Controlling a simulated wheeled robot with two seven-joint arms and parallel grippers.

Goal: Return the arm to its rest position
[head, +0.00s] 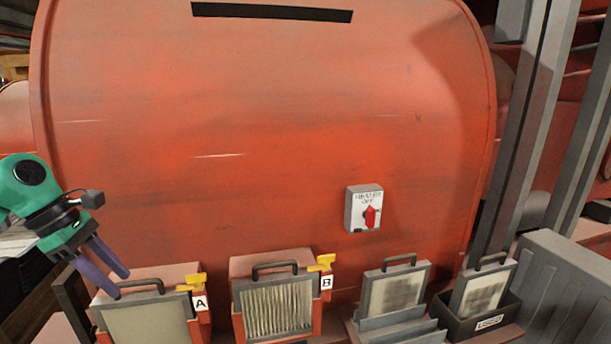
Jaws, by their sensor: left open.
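My left gripper (108,271) comes in from the left on a green arm. Its two purple fingers are apart and empty, pointing down just above the handle of the filter panel in slot A (148,322). Whether a fingertip touches that panel's frame I cannot tell. My right gripper is not in view.
A pleated filter (277,308) stands in slot B. A grey-framed panel (396,290) stands in a grey rack, and another (482,292) in a dark labelled bin (503,318). A heater switch box (364,209) is on the red engine casing (250,130). Grey posts rise at right.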

